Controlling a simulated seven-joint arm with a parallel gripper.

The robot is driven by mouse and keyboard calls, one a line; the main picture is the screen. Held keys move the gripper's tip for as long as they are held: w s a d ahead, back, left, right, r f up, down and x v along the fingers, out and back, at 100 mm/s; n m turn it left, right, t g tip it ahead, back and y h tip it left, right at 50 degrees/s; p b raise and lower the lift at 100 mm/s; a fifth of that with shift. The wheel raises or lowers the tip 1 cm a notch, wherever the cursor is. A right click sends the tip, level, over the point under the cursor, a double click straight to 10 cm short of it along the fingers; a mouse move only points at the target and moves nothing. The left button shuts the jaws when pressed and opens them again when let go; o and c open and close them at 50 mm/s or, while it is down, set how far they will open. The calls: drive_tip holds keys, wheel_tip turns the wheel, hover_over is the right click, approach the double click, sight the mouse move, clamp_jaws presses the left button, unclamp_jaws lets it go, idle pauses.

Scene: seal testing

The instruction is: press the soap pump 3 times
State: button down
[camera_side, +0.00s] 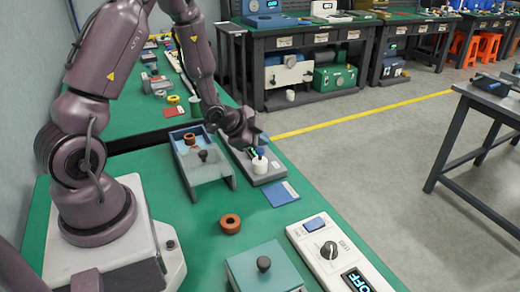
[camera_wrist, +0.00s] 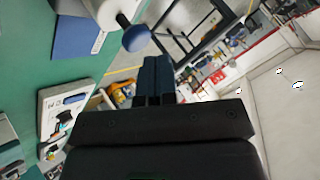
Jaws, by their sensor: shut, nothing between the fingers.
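A small white bottle-like thing with a dark blue top, which looks like the soap pump (camera_side: 259,165), stands on a grey base (camera_side: 270,178) on the green bench. My gripper (camera_side: 253,150) is right beside and above its top in the side view; I cannot tell whether they touch. In the wrist view the blue knob (camera_wrist: 136,38) on a dark stem shows at the upper left of my fingers, with a white body (camera_wrist: 105,12) behind it. My gripper's fingers (camera_wrist: 157,70) are together with nothing between them.
A grey tray-like fixture (camera_side: 205,170) with a dark knob stands left of the pump. A blue card (camera_side: 281,194) lies in front of the base. A copper ring (camera_side: 230,223), a teal box (camera_side: 262,270) and a white switch panel (camera_side: 335,258) are nearer the camera.

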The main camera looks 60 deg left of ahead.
sight(260, 151)
drive_tip(key=shift+f, duration=1.1)
idle(0.8)
drive_tip(key=shift+r, duration=1.3)
drive_tip(key=shift+r, duration=2.5)
drive_tip(key=shift+r, duration=0.1)
idle(0.4)
wheel_tip(260, 151, up, 4)
drive_tip(key=shift+f, duration=0.2)
drive_tip(key=shift+f, duration=0.1)
